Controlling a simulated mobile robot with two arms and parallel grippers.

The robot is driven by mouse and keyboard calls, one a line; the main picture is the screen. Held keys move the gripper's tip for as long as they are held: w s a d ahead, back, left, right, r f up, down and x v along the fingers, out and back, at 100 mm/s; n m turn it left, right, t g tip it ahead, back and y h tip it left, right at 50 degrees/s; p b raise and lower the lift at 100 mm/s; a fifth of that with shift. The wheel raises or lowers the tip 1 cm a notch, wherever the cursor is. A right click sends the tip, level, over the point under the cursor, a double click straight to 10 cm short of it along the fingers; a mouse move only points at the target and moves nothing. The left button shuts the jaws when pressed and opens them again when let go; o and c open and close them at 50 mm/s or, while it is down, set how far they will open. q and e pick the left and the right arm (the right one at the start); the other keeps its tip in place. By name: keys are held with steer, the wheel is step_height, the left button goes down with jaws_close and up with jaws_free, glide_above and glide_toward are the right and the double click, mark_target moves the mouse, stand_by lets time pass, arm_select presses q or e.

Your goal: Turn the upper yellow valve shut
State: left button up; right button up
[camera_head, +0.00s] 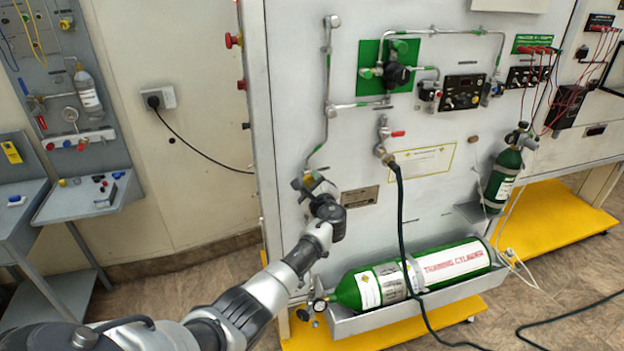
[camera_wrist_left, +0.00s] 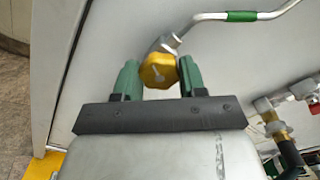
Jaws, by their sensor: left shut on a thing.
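The yellow valve (camera_wrist_left: 158,70) is a round knob with a pale mark on its face, at the end of a metal pipe in the left wrist view. My left gripper (camera_wrist_left: 159,80) is shut on it, with one green finger on each side. In the head view my left gripper (camera_head: 312,186) is at the panel's lower left pipe end and hides most of the knob. Only a little yellow (camera_head: 308,180) shows there. My right gripper is in neither view.
A green training cylinder (camera_head: 420,274) lies in a grey tray below. A red-handled valve (camera_head: 397,133) with a black hose (camera_head: 401,210) sits to the right. A smaller green cylinder (camera_head: 503,178) stands farther right. A side table (camera_head: 85,195) is at left.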

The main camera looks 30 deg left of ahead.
arm_select(q)
steer(key=m+p, duration=0.1)
steer(key=m, duration=0.2)
steer(key=m+p, duration=0.2)
steer(key=m, duration=0.1)
steer(key=shift+a+r, duration=0.1)
steer(key=shift+r, duration=0.1)
steer(key=m+p, duration=0.3)
steer(key=m, duration=0.2)
steer(key=shift+f+m, duration=0.1)
steer(key=shift+m, duration=0.2)
steer(key=shift+s, duration=0.1)
steer(key=o, duration=0.9)
steer(key=shift+f, duration=0.15)
steer(key=shift+o, duration=0.2)
steer(key=shift+s+d+m, duration=0.3)
steer(key=shift+d, duration=0.1)
steer(key=v, duration=0.9)
steer(key=shift+s+d+p, duration=0.25)
steer(key=shift+d+p, duration=0.05)
steer(key=shift+f, duration=0.1)
